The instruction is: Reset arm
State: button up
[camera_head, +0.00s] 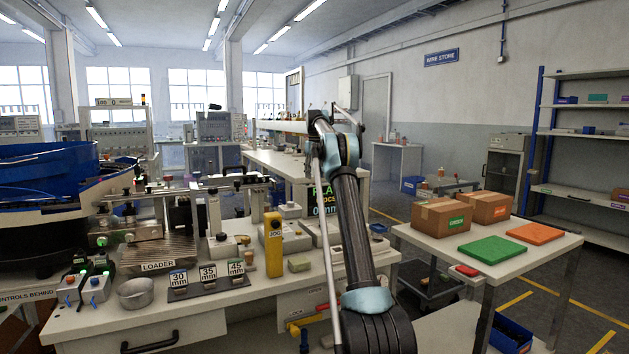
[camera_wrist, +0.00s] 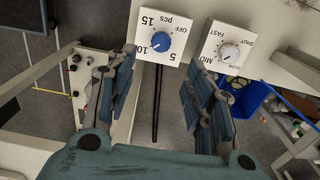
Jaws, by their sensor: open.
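My gripper (camera_wrist: 160,72) shows in the wrist view, its two blue-padded fingers spread wide apart with nothing held between them. Beyond the fingertips is a white dial box (camera_wrist: 142,29) marked 5, 10, 15 pcs and OFF, with a blue knob. Right of it is a second white dial box (camera_wrist: 211,57) marked SLOW, MID, FAST and SHUT, with a pale knob. Neither box appears gripped. In the head view my arm (camera_head: 350,220) rises through the middle of the picture, bent at a high joint; I cannot make out the gripper there.
In the head view, the bench (camera_head: 205,305) holds a metal cup (camera_head: 136,293), a yellow block (camera_head: 273,245) and a blue bowl machine (camera_head: 45,185). At right, a table (camera_head: 480,245) carries two cardboard boxes, a green mat (camera_head: 491,250) and an orange mat (camera_head: 535,233). A blue bin (camera_wrist: 252,97) shows in the wrist view.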

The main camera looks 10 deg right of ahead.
jog(key=shift+s, duration=0.1)
jog(key=s+r+m, duration=0.1)
jog(key=s+r, duration=0.3)
jog(key=s, duration=0.4)
jog(key=s+r, duration=0.4)
jog(key=s, duration=0.5)
jog(key=s+f+t, duration=0.1)
jog(key=s+f, duration=0.2)
jog(key=s, duration=1.6)
jog(key=s+f+m, duration=0.1)
jog(key=s+f, duration=1.2)
jog(key=s, duration=0.5)
jog(key=s+f+m+t, duration=0.1)
jog(key=s+f, duration=1.3)
jog(key=s, duration=0.4)
jog(key=shift+f, duration=0.3)
jog(key=shift+s+f, duration=0.15)
jog(key=shift+f, duration=0.1)
jog(key=c, duration=0.4)
jog(key=shift+o, duration=0.2)
jog(key=shift+f, duration=0.1)
